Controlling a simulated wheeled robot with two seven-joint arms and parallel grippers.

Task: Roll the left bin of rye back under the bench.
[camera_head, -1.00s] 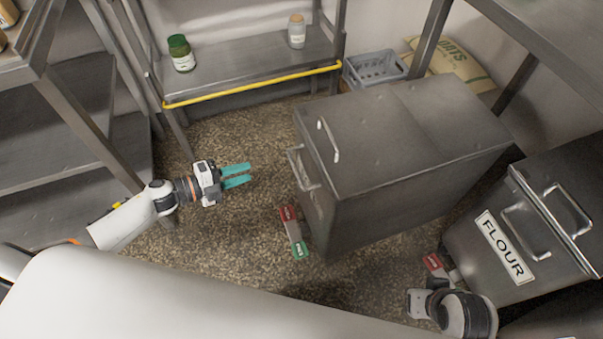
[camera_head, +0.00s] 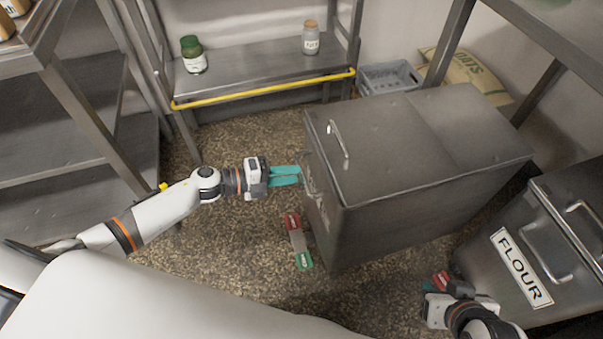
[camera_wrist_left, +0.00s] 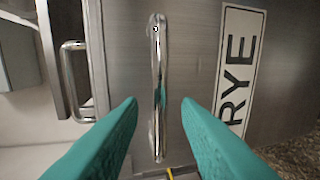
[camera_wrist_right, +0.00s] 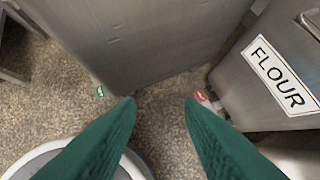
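The rye bin (camera_head: 400,200) is a grey steel box with a lid, out on the floor left of the flour bin. Its RYE label (camera_wrist_left: 237,65) and an upright chrome front handle (camera_wrist_left: 158,90) show in the left wrist view. My left gripper (camera_head: 299,174) is at the bin's front. Its teal fingers are open, one on each side of the handle, with gaps visible. My right gripper (camera_wrist_right: 160,100) is open and empty, low between the two bins. In the head view its fingers (camera_head: 432,285) are near the flour bin's pedal.
The flour bin (camera_head: 540,240) stands at the right. Red and green pedals (camera_head: 298,240) stick out at the rye bin's foot. A steel shelf with a yellow rail (camera_head: 265,89) and a grey crate (camera_head: 390,77) stand behind. Speckled floor (camera_head: 225,235) is clear at left.

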